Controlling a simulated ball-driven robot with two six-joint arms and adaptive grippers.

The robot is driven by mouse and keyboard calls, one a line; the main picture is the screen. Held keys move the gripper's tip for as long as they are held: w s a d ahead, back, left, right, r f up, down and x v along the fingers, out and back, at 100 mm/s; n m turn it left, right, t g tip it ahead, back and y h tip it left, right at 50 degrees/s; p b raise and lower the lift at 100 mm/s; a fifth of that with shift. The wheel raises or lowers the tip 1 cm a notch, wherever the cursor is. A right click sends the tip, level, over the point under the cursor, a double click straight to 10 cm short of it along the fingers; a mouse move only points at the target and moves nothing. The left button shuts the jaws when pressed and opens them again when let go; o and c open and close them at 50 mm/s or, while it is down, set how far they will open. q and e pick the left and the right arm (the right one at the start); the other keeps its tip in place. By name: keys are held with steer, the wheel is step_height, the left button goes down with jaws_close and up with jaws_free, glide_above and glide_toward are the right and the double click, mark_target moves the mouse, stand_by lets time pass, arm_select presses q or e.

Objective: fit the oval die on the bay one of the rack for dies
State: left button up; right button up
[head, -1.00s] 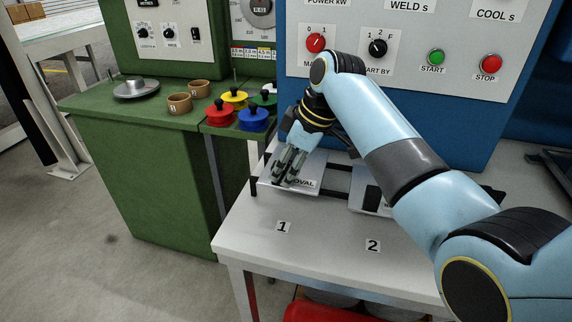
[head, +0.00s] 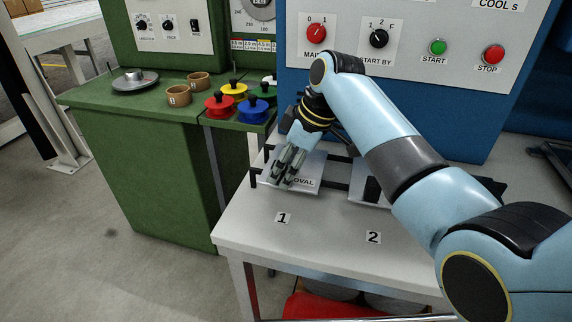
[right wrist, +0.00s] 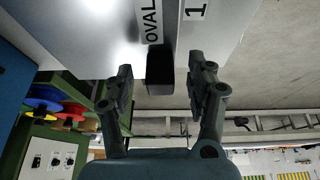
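The oval die (head: 306,170) is a light grey plate with an "OVAL" label, at bay one of the rack, behind the number 1 label (head: 283,217). It appears to lie flat on the black rack (head: 336,185); its far part is hidden by my gripper. My right gripper (head: 284,178) is just above the die's near left part. In the right wrist view the fingers (right wrist: 160,92) stand apart with a visible gap on each side of a dark block (right wrist: 160,68); the die (right wrist: 95,30) is beyond them. My left gripper is out of view.
Another plate (head: 366,191) lies at bay two, behind the number 2 label (head: 373,237), partly behind my arm. The blue control panel (head: 400,110) rises behind the rack. Knobbed coloured pieces (head: 219,106) stand on the green bench at left. The white table's front (head: 320,225) is clear.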

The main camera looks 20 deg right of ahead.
steer(key=shift+f, duration=0.1)
steer(key=v, duration=1.2)
steer(key=s+d+f+m+h, duration=0.1)
steer(key=s+d+f+m, duration=0.1)
steer(key=s+f, duration=0.3)
steer(key=s+d+f+m+h, duration=0.1)
steer(key=s+d+f+m, duration=0.2)
steer(key=s, duration=0.5)
steer(key=s+d+m+t+h, duration=0.15)
steer(key=s+m, duration=0.35)
steer(key=s, duration=1.1)
steer(key=s+d+f+g+b, duration=0.15)
steer(key=f+b, duration=0.25)
steer(key=f, duration=1.3)
steer(key=s+d+f+g+b, duration=0.15)
steer(key=f+b, duration=0.25)
steer(key=f, duration=1.3)
steer(key=s+f+b, duration=0.3)
steer(key=s+f, duration=0.6)
steer(key=f, duration=0.3)
steer(key=s+d+f+b, duration=0.1)
steer(key=s+f+b, duration=0.3)
steer(key=s+f, duration=0.5)
step_height(320, 180, down, 4)
steer(key=shift+d+r+m+h, duration=0.15)
steer(key=shift+m+h, duration=0.25)
steer(key=shift+h, duration=0.05)
